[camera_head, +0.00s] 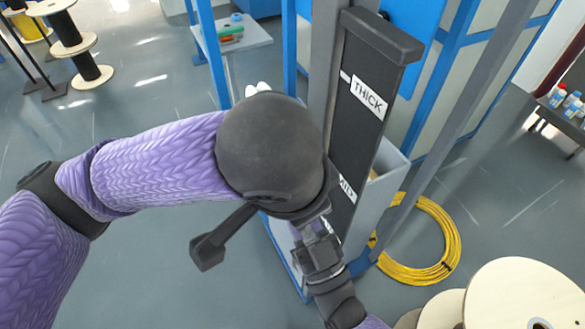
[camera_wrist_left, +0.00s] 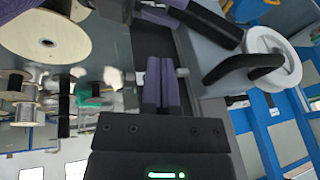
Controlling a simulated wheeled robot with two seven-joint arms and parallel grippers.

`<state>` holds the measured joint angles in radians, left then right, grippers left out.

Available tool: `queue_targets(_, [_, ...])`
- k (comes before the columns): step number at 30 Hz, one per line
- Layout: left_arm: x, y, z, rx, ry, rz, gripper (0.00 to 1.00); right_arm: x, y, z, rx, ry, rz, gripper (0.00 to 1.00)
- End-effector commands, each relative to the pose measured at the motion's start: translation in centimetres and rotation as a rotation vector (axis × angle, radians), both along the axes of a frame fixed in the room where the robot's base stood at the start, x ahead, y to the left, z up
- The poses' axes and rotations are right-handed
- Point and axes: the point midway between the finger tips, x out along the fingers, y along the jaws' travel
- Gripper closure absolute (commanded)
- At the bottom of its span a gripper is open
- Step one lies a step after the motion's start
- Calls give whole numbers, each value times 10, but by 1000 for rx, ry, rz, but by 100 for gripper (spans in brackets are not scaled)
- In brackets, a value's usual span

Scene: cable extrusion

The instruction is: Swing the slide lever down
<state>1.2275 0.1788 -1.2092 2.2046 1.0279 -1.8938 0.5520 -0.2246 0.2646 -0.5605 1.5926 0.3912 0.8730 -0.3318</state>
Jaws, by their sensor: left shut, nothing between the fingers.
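In the left wrist view, a bent black lever (camera_wrist_left: 245,66) joins a round white hub (camera_wrist_left: 273,54) on a grey housing. My left gripper (camera_wrist_left: 159,62) points into the picture to the left of the lever, apart from it. Its two purple fingers are together with nothing between them. In the head view my left arm covers much of the middle, and I cannot make out the fingertips there. A tall black slide panel (camera_head: 355,130) with THICK and MID labels stands behind the arm. The lever cannot be made out surely in the head view.
A yellow cable coil (camera_head: 436,240) lies on the floor right of the machine. Wooden reels (camera_head: 525,295) stand at the lower right; a large reel (camera_wrist_left: 45,40) shows in the wrist view. Blue posts and a grey diagonal bar (camera_head: 455,115) border the panel. Floor at left is mostly clear.

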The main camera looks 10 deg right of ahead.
Motion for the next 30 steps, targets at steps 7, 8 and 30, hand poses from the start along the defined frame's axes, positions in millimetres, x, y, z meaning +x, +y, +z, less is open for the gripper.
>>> queue_targets(7, [19, -7, -47, 0, 2, 5, 100, 0, 0, 1, 2, -4, -1, 100])
queue_targets(8, [22, -5, -51, 1, 1, 6, 100, 0, 0, 1, 2, -4, -1, 100])
queue_targets(30, [42, 1, -81, -1, 2, 5, 100, 0, 0, 1, 2, -5, -1, 100])
